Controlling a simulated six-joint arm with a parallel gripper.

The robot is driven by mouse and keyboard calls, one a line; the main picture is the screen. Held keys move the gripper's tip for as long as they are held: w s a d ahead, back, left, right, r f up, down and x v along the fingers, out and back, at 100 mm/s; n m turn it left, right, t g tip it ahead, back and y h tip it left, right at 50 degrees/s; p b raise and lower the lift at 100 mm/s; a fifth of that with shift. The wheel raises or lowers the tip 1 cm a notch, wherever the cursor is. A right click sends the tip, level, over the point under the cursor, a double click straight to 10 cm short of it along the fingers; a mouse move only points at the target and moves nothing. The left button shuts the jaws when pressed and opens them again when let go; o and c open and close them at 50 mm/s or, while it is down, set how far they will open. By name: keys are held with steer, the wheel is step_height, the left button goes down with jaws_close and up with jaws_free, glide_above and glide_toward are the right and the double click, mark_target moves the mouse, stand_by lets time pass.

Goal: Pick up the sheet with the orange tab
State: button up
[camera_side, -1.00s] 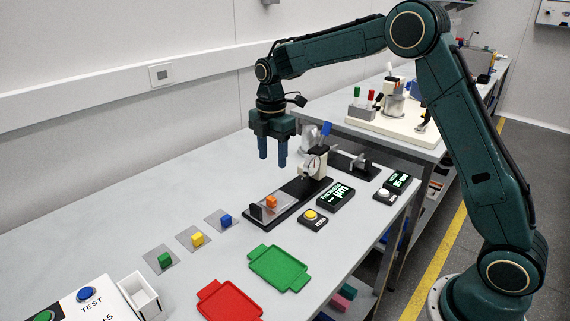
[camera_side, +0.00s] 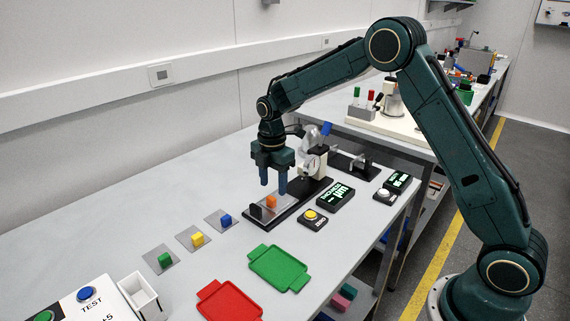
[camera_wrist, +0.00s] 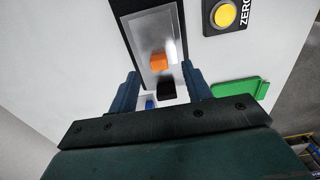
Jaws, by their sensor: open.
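The sheet with the orange tab (camera_side: 259,209) is a thin grey plate lying on the black base of a gauge fixture. Its orange tab (camera_side: 271,201) stands up as a small block. In the wrist view the sheet (camera_wrist: 146,28) lies ahead, with the orange tab (camera_wrist: 158,62) between my fingertips in the picture. My gripper (camera_side: 273,188) is open and empty, pointing down just above the tab. Its fingers also show in the wrist view (camera_wrist: 159,70), one on each side of the tab. I cannot tell the exact height left between them and the sheet.
Sheets with blue (camera_side: 226,220), yellow (camera_side: 197,239) and green (camera_side: 164,259) tabs lie to the left. The dial gauge (camera_side: 313,162) stands close behind my gripper. A yellow ZERO button (camera_side: 310,215), green tray (camera_side: 279,267), red tray (camera_side: 229,302) and white box (camera_side: 139,294) are nearer.

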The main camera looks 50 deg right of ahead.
mark_target(278, 197)
steer(key=shift+w+f, duration=0.15)
steer(key=shift+f, duration=2.3)
steer(key=c, duration=1.1)
